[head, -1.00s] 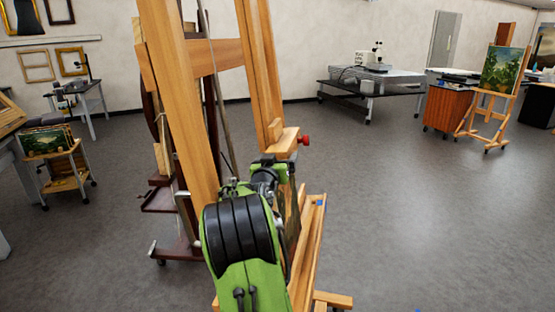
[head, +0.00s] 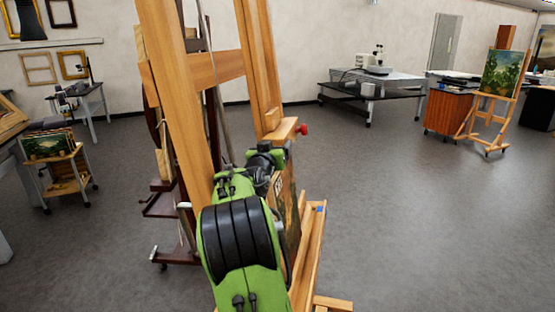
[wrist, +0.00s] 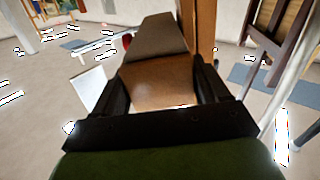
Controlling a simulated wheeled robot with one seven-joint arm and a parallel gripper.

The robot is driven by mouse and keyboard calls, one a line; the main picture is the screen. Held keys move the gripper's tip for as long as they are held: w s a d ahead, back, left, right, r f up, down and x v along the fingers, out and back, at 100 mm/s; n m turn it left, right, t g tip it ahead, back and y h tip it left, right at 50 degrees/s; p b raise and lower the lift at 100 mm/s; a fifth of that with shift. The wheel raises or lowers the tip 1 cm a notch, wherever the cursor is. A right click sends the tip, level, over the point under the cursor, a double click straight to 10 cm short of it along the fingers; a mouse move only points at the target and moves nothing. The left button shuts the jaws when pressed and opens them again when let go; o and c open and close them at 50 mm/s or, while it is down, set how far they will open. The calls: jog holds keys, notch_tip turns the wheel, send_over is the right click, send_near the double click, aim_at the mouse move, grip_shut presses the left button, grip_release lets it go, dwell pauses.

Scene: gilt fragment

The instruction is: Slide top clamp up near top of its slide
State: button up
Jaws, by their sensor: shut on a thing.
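The top clamp (head: 285,130) is a wooden block with a red knob (head: 302,129), on the right upright (head: 262,70) of the large wooden easel in the head view. My gripper (head: 273,149) is just below and against the clamp, its fingers partly hidden by my green and black arm. In the wrist view, the clamp's wooden block (wrist: 160,82) sits between the two dark fingers of my gripper (wrist: 162,92), which is shut on it. The red knob shows beyond it in the wrist view (wrist: 127,41). A painting (head: 287,215) stands below the clamp, partly hidden by my arm.
The easel's lower tray (head: 312,250) is below the painting. The slide above the clamp looks clear. A dark wooden stand (head: 165,200) is behind the easel at left. A small cart (head: 62,172) with paintings stands further left. The floor at right is open.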

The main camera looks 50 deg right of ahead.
aim_at(269, 119)
jog(key=r+p, duration=0.1)
jog(key=r, duration=0.2)
jog(key=r+p, duration=0.1)
jog(key=r, duration=0.2)
jog(key=w+r+p, duration=0.1)
jog(key=r, duration=0.2)
jog(key=shift+a, duration=0.25)
jog(key=shift+f, duration=0.1)
jog(key=o, duration=1.4)
jog(key=shift+f, duration=0.2)
jog(key=shift+a, duration=0.2)
jog(key=b+v, duration=0.4)
jog(key=v, duration=1.1)
jog(key=shift+s, duration=0.2)
